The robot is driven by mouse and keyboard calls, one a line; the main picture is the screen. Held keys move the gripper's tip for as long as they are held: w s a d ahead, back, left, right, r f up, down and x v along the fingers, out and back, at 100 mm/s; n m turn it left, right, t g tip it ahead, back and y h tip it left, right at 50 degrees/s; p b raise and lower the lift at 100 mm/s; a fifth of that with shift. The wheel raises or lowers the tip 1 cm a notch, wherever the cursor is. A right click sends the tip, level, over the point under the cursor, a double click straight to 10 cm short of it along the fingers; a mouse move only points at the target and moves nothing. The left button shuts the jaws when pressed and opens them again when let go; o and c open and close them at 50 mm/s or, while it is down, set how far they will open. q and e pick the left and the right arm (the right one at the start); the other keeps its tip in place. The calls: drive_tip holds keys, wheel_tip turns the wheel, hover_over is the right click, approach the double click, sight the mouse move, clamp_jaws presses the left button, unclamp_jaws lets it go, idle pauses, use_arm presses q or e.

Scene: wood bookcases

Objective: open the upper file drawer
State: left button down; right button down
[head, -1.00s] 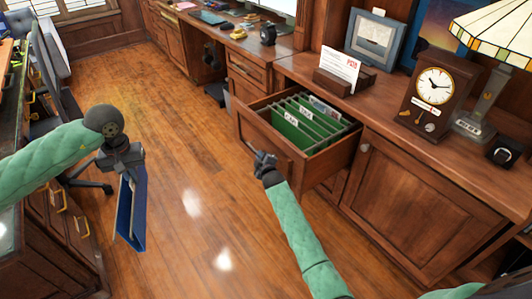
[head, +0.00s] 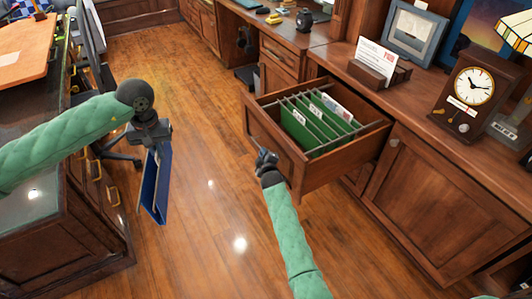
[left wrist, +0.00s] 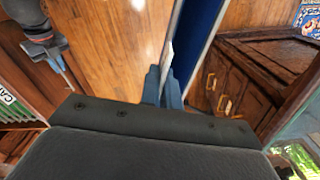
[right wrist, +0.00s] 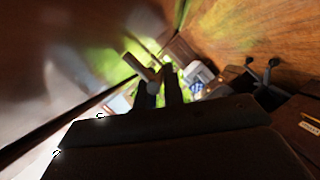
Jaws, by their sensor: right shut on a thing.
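The upper file drawer (head: 343,163) stands well out from the wooden cabinet at right in the head view, with green hanging folders (head: 308,127) inside. My right gripper (head: 264,157) is at the drawer's front and shut on its handle, which shows as a bar between the fingers in the right wrist view (right wrist: 138,66). My left gripper (head: 153,142) is shut on a blue binder (head: 155,188), which hangs over the floor left of the drawer. The binder also shows between the fingers in the left wrist view (left wrist: 197,40).
A card holder (head: 378,68), a picture frame (head: 412,32) and a wooden clock (head: 470,90) stand on the counter above the drawer. A dark cabinet with drawers (head: 65,225) is at left. The wood floor (head: 200,240) between is clear.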

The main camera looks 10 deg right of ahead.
drive_tip(key=shift+s+f, duration=0.1)
drive_tip(key=c, duration=1.5)
unclamp_jaws()
use_arm(q)
drive_tip(key=shift+f, duration=0.1)
use_arm(e)
drive_tip(key=v, duration=1.2)
